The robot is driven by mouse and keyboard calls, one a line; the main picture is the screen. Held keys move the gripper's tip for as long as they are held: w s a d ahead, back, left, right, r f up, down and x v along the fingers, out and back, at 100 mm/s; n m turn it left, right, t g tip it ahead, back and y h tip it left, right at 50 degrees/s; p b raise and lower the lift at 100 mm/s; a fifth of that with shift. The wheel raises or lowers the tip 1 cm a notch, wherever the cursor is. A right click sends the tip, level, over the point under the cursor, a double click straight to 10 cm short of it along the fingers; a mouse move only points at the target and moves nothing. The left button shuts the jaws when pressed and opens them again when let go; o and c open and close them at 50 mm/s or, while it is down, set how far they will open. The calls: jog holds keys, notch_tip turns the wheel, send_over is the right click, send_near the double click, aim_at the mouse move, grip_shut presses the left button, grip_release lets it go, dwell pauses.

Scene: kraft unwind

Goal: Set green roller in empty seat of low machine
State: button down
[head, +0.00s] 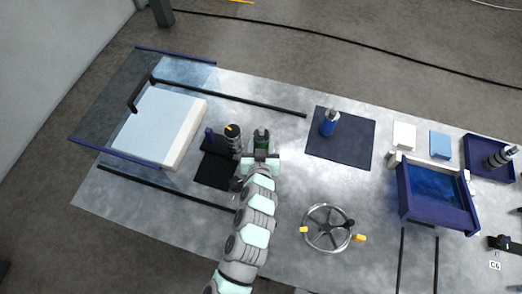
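A low blue-walled machine (403,195) with a blue inside stands at the right. A low white machine (160,125) stands at the left under a clear cover. I cannot make out an empty seat in either.
A dark grey roller (233,140) with a yellow mark stands just left of my gripper by a black pad (215,172). A blue bottle-like item (330,122) stands on a dark mat (352,148). A handwheel (328,228) lies in front. Bare table shows between them.

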jog(key=shift+f+b, duration=0.65)
jog(key=shift+f, duration=1.7)
jog(key=shift+r, duration=0.1)
jog(key=shift+w, duration=0.1)
jog(key=c, duration=0.8)
grip_release()
jog(key=shift+o, duration=0.2)
